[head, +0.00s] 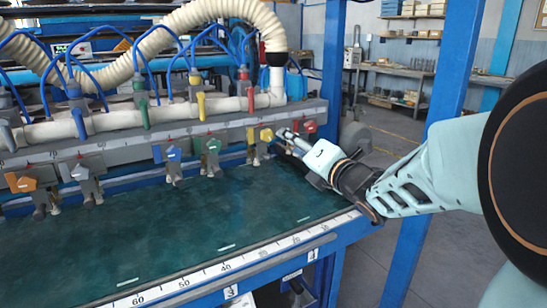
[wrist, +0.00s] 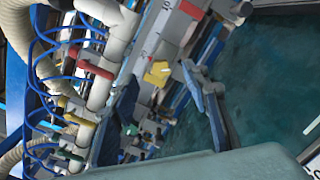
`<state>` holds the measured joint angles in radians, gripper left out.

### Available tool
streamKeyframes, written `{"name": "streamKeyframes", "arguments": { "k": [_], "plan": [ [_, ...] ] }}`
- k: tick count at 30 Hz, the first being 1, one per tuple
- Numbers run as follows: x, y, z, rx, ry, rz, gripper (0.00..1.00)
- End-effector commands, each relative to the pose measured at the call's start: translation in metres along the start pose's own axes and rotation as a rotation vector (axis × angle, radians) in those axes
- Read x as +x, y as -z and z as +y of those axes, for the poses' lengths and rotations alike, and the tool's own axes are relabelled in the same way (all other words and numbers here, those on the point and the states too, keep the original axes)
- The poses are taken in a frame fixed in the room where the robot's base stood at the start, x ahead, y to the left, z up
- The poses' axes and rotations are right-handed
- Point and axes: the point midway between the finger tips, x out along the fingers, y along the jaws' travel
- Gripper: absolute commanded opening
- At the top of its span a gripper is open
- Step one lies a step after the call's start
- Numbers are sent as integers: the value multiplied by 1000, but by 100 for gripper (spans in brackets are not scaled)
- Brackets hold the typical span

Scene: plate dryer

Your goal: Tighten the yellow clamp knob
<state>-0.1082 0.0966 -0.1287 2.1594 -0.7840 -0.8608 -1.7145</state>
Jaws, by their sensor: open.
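The yellow clamp knob (head: 266,134) sits on a grey clamp on the front rail, between a green knob and a red knob. In the wrist view the yellow knob (wrist: 158,73) appears between the tips of my two fingers. My gripper (head: 283,138) reaches in from the right, with its fingertips close to the knob's right side. The wrist view shows the two fingers of my gripper (wrist: 160,78) spread apart with nothing held. I cannot tell whether either finger touches the knob.
A red knob (head: 308,127) is close on the right and a green knob (head: 212,146) on the left. Blue (head: 173,153) and orange (head: 22,183) knobs stand farther left. A white pipe (head: 175,112) with coloured levers runs above the rail. The dark green bed (head: 200,220) below is clear.

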Motion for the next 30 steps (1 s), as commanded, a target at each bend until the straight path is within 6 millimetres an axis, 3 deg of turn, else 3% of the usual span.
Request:
{"name": "streamKeyframes", "arguments": {
  "k": [3, 8, 21, 30],
  "plan": [
    [0, 15, -4, -44, -29, 26, 43],
    [9, 18, -1, -56, -39, 36, 43],
    [85, 21, 2, -53, -37, 35, 43],
    [107, 20, 3, -52, -36, 33, 43]
  ]
}}
